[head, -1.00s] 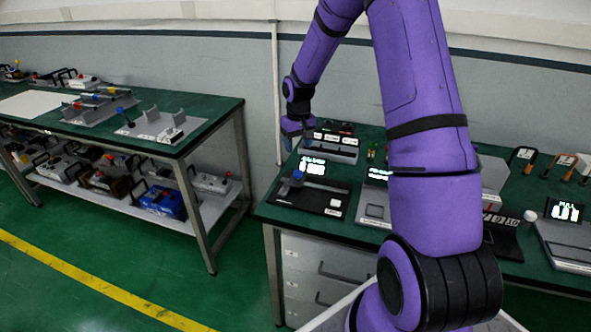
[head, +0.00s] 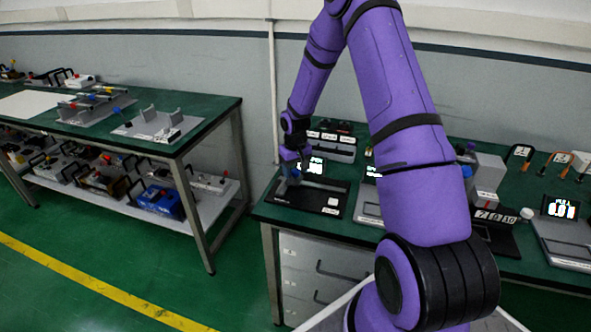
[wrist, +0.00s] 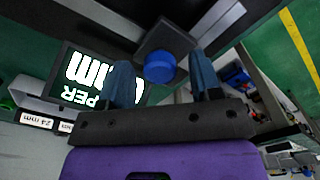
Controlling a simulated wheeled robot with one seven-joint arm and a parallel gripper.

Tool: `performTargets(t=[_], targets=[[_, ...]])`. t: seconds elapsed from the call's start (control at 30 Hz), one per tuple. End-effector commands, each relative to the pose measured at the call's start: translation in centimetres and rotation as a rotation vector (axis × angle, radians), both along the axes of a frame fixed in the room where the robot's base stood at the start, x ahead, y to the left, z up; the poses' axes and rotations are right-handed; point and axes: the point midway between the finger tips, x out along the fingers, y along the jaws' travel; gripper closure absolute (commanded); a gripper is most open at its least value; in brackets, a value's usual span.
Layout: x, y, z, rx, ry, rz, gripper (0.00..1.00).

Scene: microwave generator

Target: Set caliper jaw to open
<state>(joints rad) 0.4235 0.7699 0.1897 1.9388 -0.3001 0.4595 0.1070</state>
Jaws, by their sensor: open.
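The caliper station is a dark plate (head: 318,198) with a lit display (head: 313,165) behind it, at the left end of the right bench in the head view. In the wrist view its blue round knob (wrist: 160,67) sits on a dark slider block (wrist: 163,38), beside a grey bar (wrist: 218,20). The display (wrist: 95,78) shows there too, partly behind a finger. My gripper (head: 291,166) is low over the plate's left part. In the wrist view my open gripper (wrist: 162,76) has one blue finger to each side of the knob, with gaps showing. Whether the fingers reach down past the knob is unclear.
A grey unit with labelled fronts (head: 332,146) stands behind the display. Other panels and displays (head: 560,208) fill the bench to the right, partly hidden by my arm. A second bench (head: 210,110) stands left across a clear green floor gap.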

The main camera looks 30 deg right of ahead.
Motion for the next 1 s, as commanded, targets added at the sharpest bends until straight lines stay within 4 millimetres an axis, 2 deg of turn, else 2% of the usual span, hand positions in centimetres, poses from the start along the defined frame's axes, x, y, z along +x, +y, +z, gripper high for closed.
performTargets(t=[0.1,0.3,0.37,0.53,0.8,1.0], targets=[[0.0,0.0,0.0,0.000,0.000,0.000,0.44],[0.0,0.0,0.0,0.000,0.000,0.000,0.90],[0.0,0.0,0.0,0.000,0.000,0.000,1.00],[-0.7,-0.6,0.0,-0.001,0.001,-0.002,1.00],[-4.6,-3.6,0.1,0.000,0.000,-0.003,1.00],[-5.2,-4.0,0.0,0.000,0.002,0.000,1.00]])
